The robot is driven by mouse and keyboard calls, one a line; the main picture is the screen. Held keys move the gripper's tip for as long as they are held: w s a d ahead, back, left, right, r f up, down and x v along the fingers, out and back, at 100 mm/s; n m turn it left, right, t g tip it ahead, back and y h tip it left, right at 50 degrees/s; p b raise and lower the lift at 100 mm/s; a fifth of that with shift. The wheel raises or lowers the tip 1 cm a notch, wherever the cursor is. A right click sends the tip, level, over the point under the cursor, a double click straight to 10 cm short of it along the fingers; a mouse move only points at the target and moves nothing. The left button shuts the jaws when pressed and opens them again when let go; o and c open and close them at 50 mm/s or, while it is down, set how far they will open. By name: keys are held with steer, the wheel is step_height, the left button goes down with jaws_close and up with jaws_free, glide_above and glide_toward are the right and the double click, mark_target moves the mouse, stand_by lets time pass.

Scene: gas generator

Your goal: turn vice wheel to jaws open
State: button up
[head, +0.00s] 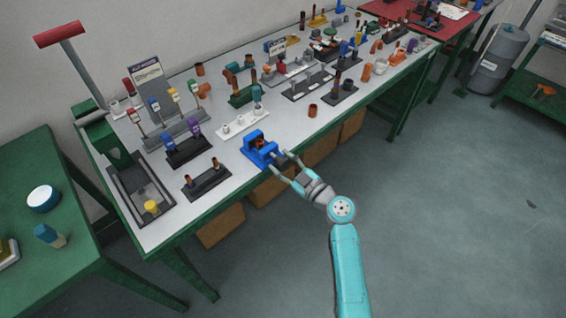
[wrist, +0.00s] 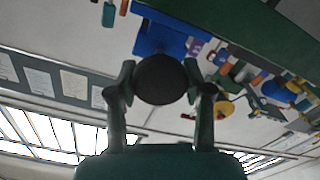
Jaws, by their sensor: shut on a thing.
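The blue vice (head: 257,150) stands at the front edge of the long workbench in the head view, with a brownish piece at its jaws. Its blue body also shows behind the wheel in the wrist view (wrist: 160,38). The dark round vice wheel (wrist: 160,80) faces the wrist camera and hides part of the vice. My gripper (head: 281,161) reaches in from the front right. In the wrist view its two fingers (wrist: 160,83) are closed on the wheel from opposite sides. The head view is too small to show how far the jaws are apart.
The long workbench (head: 160,228) carries several fixtures and fittings close around the vice. A green side table (head: 85,235) stands at the left. Cardboard boxes (head: 222,226) sit under the bench. The floor (head: 450,220) at the right is clear.

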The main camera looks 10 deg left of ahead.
steer(key=shift+f+n, duration=0.15)
steer(key=shift+n, duration=0.35)
steer(key=o, duration=1.2)
steer(key=v, duration=1.2)
